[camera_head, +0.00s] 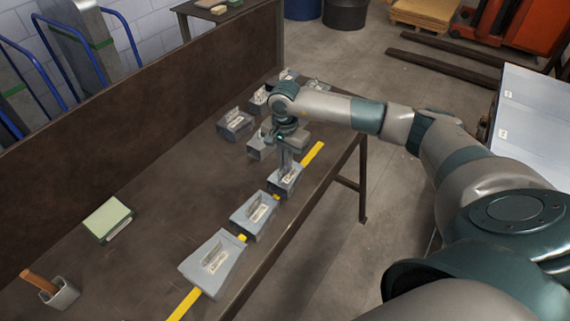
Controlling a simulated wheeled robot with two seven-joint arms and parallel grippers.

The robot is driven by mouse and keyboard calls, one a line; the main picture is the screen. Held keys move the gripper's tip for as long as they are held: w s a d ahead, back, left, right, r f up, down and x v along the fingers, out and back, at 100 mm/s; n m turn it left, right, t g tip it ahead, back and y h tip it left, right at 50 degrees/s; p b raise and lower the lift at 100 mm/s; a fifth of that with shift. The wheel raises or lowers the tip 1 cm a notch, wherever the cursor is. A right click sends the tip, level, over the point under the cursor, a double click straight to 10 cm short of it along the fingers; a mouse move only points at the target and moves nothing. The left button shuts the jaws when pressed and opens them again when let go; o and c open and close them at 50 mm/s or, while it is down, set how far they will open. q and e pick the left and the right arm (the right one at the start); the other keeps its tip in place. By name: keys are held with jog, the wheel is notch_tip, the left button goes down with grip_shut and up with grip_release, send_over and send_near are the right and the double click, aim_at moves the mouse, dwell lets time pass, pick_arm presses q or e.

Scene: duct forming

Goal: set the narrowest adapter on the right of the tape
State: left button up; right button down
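A yellow tape strip (184,304) runs along the table near its front edge. Three grey sheet-metal adapters with white labels sit in a row along it: a large one (208,268), a middle one (247,225) and a small one (283,187). They get smaller from near to far and cover parts of the tape. My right gripper (286,170) points down at the small adapter, its fingers reaching the adapter's top. The fingers look close together, but whether they grip it is unclear. My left gripper is not in view.
Several more grey adapters stand behind, including one (235,123) left of my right arm; the arm partly hides others. A green-and-cream block (108,219) and a grey holder with a brown handle (62,297) are on the left.

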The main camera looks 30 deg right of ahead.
dwell(0.3)
jog(key=c, duration=1.9)
grip_release()
jog(key=shift+r, duration=0.15)
